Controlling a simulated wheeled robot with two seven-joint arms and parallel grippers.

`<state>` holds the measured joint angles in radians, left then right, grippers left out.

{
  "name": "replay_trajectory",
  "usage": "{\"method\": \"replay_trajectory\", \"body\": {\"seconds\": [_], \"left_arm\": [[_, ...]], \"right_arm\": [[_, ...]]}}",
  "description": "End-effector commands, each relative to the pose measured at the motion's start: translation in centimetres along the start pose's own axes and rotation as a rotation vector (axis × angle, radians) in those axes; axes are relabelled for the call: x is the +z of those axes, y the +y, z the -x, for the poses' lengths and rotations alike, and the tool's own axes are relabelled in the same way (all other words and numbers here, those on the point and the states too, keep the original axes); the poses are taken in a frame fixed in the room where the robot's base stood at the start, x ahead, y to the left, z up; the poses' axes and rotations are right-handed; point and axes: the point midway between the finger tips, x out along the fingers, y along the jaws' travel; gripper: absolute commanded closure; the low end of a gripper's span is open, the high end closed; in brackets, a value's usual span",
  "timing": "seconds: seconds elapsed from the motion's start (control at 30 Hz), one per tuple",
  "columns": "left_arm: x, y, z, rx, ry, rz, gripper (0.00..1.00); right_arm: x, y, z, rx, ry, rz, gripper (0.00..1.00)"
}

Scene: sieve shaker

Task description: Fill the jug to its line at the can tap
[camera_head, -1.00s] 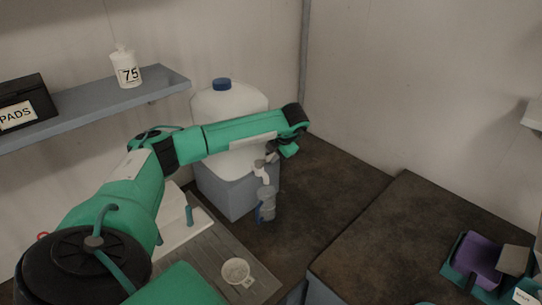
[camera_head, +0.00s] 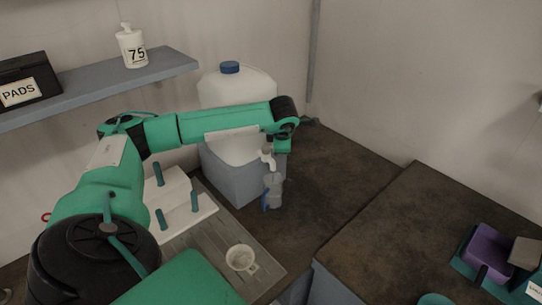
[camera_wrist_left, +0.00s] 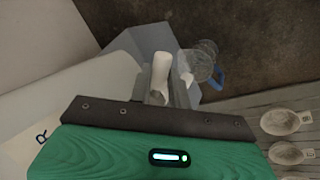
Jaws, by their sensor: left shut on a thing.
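The white can (camera_head: 237,88) with a blue cap stands on a grey block (camera_head: 240,182) in the back corner. Its white tap (camera_head: 267,160) sticks out at the front, partly behind my left gripper. The clear jug (camera_head: 273,188) with a blue handle stands upright below the tap; it also shows in the left wrist view (camera_wrist_left: 203,58). Its line and water level are too small to make out. My left gripper (camera_head: 282,147) is at the tap, and in the left wrist view its fingers (camera_wrist_left: 166,92) are shut on the white tap part (camera_wrist_left: 160,70). My right gripper is out of view.
A white stand (camera_head: 185,215) with teal pegs is beside my left arm. A shelf (camera_head: 105,88) carries a bottle marked 75 and a PADS box. The dark bench right of the jug is clear.

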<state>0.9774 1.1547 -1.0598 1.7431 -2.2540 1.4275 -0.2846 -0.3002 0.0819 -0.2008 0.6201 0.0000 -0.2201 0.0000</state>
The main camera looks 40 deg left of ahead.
Motion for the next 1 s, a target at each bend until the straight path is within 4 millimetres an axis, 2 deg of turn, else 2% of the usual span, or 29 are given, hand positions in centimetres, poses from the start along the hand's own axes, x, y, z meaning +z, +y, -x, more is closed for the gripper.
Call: {"method": "replay_trajectory", "body": {"seconds": [0.07,0.4,1.0], "left_arm": [[-0.3,-0.4,0.0,0.003,-0.033,-0.063,1.0],[-0.7,-1.2,0.5,0.004,-0.133,-0.259,1.0],[-1.6,-2.4,1.3,0.004,-0.291,-0.567,1.0]], "right_arm": [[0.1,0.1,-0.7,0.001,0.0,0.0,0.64],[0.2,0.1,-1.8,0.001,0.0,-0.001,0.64],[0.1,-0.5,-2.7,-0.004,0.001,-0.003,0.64]]}}
